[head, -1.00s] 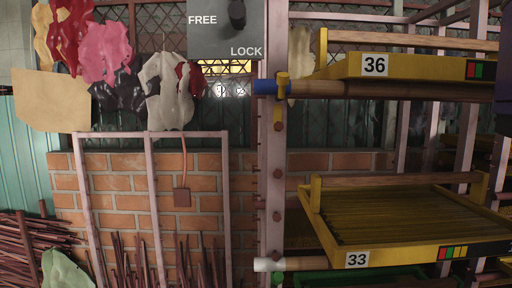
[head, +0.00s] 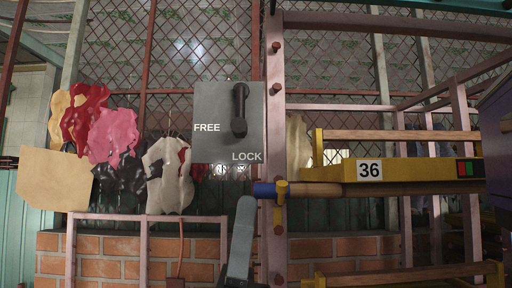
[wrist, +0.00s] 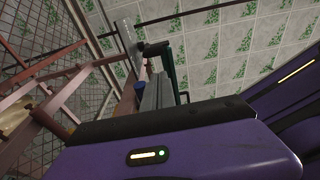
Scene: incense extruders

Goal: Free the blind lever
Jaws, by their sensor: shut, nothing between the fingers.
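The blind lever (head: 240,112) is a black handle on a grey panel (head: 215,148) marked FREE at the left and LOCK at the bottom. It points down, towards LOCK. In the wrist view the lever (wrist: 154,48) shows dark beyond the fingers, beside the steeply angled panel (wrist: 125,34). My gripper (head: 246,203) appears as a grey upright shape rising from the bottom edge, its tip below the panel and apart from the lever. In the wrist view my gripper's grey fingers (wrist: 152,92) look together and empty.
Right of the panel a rack holds a yellow tray numbered 36 (head: 430,171). A blue-ended wooden bar (head: 300,190) sticks out just right of my gripper. Coloured cloths or gloves (head: 112,135) hang at the left. Wire mesh stands behind.

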